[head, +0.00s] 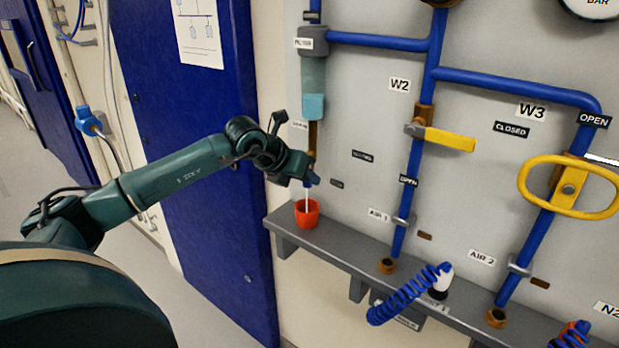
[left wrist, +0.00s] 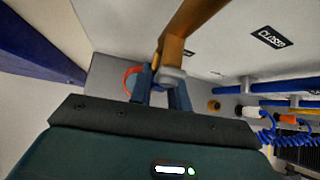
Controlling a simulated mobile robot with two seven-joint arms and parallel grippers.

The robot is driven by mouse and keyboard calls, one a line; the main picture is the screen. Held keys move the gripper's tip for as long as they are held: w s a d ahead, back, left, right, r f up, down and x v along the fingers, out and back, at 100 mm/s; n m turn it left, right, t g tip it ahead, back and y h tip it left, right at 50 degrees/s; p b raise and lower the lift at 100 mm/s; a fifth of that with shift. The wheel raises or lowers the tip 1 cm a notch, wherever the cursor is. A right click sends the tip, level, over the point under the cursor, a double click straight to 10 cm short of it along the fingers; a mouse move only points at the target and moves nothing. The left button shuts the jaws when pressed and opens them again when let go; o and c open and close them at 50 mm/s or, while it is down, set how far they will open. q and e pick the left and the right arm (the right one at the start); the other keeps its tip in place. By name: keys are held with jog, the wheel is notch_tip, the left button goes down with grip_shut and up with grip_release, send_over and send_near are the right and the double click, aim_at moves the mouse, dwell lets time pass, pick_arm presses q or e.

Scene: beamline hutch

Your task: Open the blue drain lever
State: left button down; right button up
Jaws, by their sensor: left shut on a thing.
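My left gripper (head: 309,174) is at the lower end of the brass drain pipe (head: 313,137), under the filter with the pale blue bowl (head: 313,106). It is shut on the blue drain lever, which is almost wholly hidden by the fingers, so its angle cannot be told. In the left wrist view the fingers (left wrist: 163,92) are at the brass pipe's end (left wrist: 186,28), by a grey fitting (left wrist: 172,76). A thin pale streak runs down below the gripper into the orange-red cup (head: 307,213); its rim shows in the left wrist view (left wrist: 129,79). My right gripper is not in view.
The cup stands on the left end of a grey shelf (head: 287,238). To the right are a yellow lever (head: 450,140) on a blue pipe, a yellow oval handle (head: 570,190) and a coiled blue hose (head: 408,295). A dark blue door (head: 190,100) is behind my arm.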

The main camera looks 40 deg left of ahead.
pick_arm(q)
jog(key=shift+a+f+m+y+b, duration=0.1)
jog(key=shift+a+m+y+b, duration=0.3)
jog(key=shift+y, duration=0.3)
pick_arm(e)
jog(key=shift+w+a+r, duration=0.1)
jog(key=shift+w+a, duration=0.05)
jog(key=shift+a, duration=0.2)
pick_arm(q)
jog(key=shift+a, duration=0.1)
jog(key=c, duration=1.3)
grip_release()
jog(key=shift+s, duration=0.1)
